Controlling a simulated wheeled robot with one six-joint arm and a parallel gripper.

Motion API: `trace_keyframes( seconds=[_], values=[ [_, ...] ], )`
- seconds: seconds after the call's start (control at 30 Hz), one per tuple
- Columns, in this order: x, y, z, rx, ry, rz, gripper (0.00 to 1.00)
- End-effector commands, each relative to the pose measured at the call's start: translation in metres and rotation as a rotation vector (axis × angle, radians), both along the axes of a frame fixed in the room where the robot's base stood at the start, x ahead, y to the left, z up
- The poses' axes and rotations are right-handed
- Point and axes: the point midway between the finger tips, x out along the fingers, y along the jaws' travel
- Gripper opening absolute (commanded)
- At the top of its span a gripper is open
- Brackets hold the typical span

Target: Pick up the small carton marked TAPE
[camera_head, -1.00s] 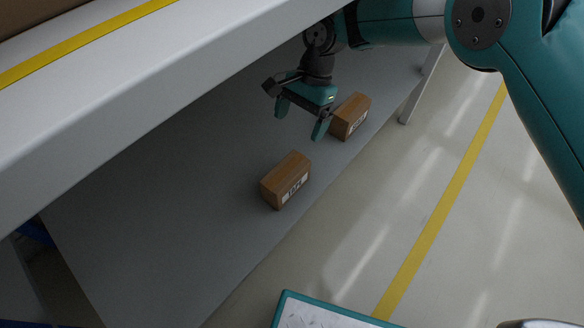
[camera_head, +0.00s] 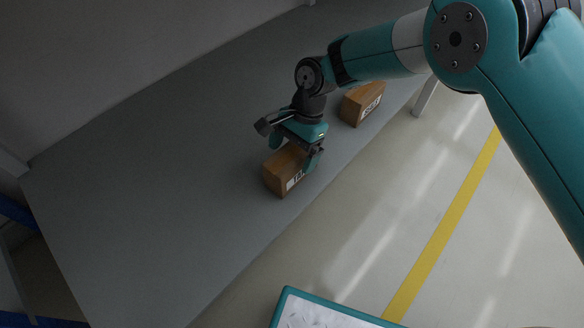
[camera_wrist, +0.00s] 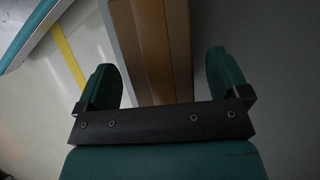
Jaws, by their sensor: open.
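Two small brown cartons lie on the grey shelf board (camera_head: 190,185). The nearer carton (camera_head: 274,176) has a white label on its front face, partly covered by my gripper. The farther carton (camera_head: 361,103) stands up and to the right, also with a white label. I cannot read either label clearly. My gripper (camera_head: 294,153) is open over the nearer carton, with its fingers at the carton's sides. In the wrist view the carton (camera_wrist: 151,45) runs between the two open fingers of my gripper (camera_wrist: 164,84), with a gap on each side.
A shelf leg (camera_head: 425,96) stands at the board's right edge, past the farther carton. A yellow floor line (camera_head: 445,225) crosses the pale floor on the right. Blue frame parts (camera_head: 18,212) show at the far left. The board left of the cartons is clear.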

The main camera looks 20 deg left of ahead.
Motion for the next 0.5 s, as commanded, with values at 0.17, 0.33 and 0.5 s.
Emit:
trace_keyframes(
  seconds=[0.17, 0.33, 0.5],
  values=[
    [-0.009, 0.004, -0.028, 0.0, 0.0, 0.001, 0.94],
    [-0.009, 0.005, -0.026, 0.0, 0.0, 0.0, 0.94],
    [-0.009, 0.005, -0.026, 0.0, 0.0, 0.0, 0.94]
  ],
)
